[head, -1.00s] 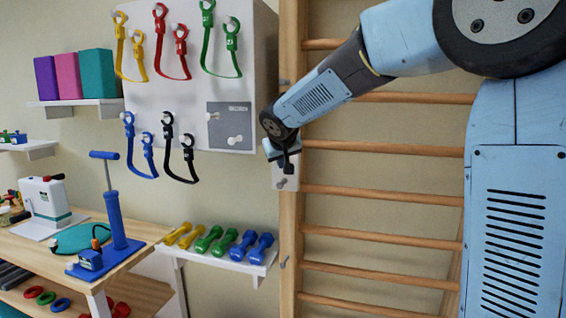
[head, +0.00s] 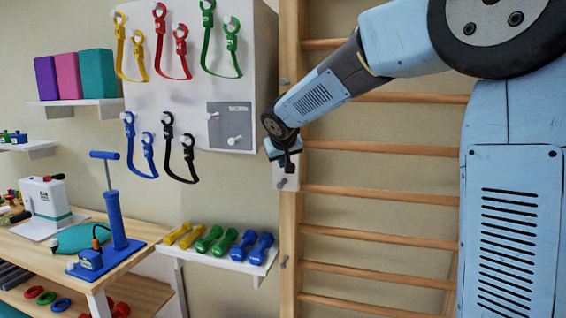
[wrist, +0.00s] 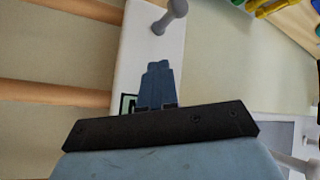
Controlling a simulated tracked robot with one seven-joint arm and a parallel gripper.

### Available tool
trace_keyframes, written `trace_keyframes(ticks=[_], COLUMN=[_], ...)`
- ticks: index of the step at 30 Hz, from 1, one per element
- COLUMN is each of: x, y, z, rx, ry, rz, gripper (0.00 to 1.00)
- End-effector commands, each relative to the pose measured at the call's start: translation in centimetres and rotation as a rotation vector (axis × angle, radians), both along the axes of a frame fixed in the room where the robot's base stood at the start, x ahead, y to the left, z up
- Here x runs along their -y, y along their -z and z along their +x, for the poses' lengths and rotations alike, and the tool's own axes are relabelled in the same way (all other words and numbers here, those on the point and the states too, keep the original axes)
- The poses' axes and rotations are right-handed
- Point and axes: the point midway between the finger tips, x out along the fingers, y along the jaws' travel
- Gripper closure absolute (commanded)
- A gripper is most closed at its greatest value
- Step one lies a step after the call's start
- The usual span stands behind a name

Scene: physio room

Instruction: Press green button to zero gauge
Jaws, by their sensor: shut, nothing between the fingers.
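My gripper (head: 287,166) is up at the wooden wall-bar post, with its fingers shut and empty. The shut fingers also show in the wrist view (wrist: 158,84), in front of a pale plate (wrist: 148,48) with a grey peg. A small green-edged patch (wrist: 128,103) peeks out beside the fingers, mostly hidden by my gripper. On the bench at the left stands a blue hand pump (head: 115,215) with a small blue box (head: 90,259) on its base. I cannot make out a green button or a gauge face in either view.
Wooden wall bars (head: 380,190) lie behind my arm. A white pegboard (head: 215,95) with coloured straps hangs left of my gripper. Coloured dumbbells (head: 242,245) sit on a white shelf (head: 215,261) below. A white device (head: 46,200) stands on the bench.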

Motion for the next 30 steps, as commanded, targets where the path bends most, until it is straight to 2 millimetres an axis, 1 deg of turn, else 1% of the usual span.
trace_keyframes(ticks=[15, 27, 30], x=[0.1, -0.4, -0.5], y=[0.0, 0.0, 0.0], z=[0.1, -1.4, -1.5], rx=[0.0, 0.0, 0.0], ry=[0.001, 0.001, 0.001], rz=[0.0, 0.0, 0.0], gripper=[1.0, 1.0, 1.0])
